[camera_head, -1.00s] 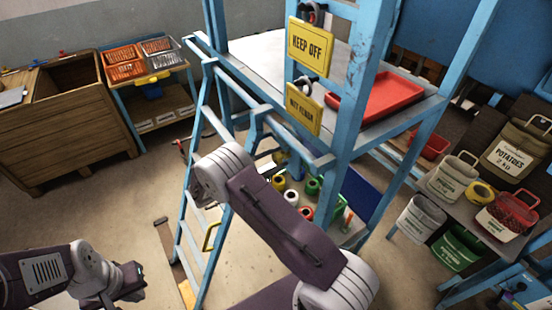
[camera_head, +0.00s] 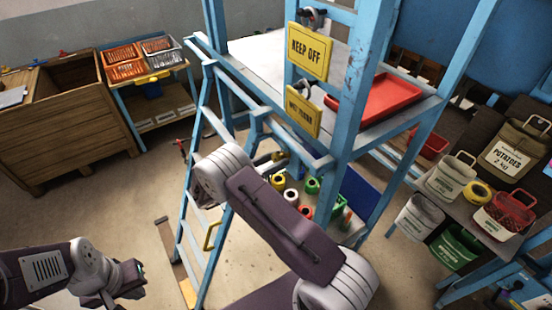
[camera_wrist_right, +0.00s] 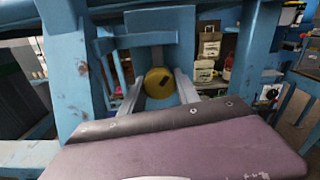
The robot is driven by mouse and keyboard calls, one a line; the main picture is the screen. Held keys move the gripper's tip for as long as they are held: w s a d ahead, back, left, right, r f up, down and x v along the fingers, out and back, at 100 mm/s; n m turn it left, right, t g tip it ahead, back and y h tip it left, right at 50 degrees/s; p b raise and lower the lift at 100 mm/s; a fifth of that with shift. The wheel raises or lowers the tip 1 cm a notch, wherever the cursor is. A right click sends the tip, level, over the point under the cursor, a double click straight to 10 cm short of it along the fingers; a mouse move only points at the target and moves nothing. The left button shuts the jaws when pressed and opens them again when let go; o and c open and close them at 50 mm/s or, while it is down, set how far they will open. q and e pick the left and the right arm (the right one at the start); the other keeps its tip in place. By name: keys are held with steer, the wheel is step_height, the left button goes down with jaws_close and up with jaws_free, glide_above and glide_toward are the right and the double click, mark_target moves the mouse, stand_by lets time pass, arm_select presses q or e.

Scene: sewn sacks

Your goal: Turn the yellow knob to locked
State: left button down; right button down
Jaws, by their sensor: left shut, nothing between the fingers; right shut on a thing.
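In the right wrist view, the yellow knob (camera_wrist_right: 159,83) is round, with a small dark mark on its face, and sits under a blue crossbar. The fingers of my right gripper (camera_wrist_right: 158,90) lie on either side of it and are shut on it. In the head view, my right arm's links cover much of the middle, and I cannot clearly make out the right gripper or the knob. My left gripper (camera_head: 122,288) is at the lower left, shut and empty, well away from the knob.
A blue frame (camera_head: 345,150) with yellow signs (camera_head: 307,50) stands close around my right arm. A blue stepladder (camera_head: 205,180) is just left of it. A red tray (camera_head: 380,97) lies on the platform. Wooden crates (camera_head: 60,115) stand at left, sacks and buckets at right.

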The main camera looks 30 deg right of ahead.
steer(key=n, duration=0.3)
steer(key=shift+r+p, duration=0.2)
steer(key=shift+p, duration=0.15)
steer(key=shift+n+p, duration=0.35)
steer(key=shift+n, duration=1.65)
steer(key=c, duration=0.9)
jaws_free()
steer(key=shift+c, duration=0.2)
steer(key=shift+o, duration=0.2)
steer(key=shift+f, duration=0.1)
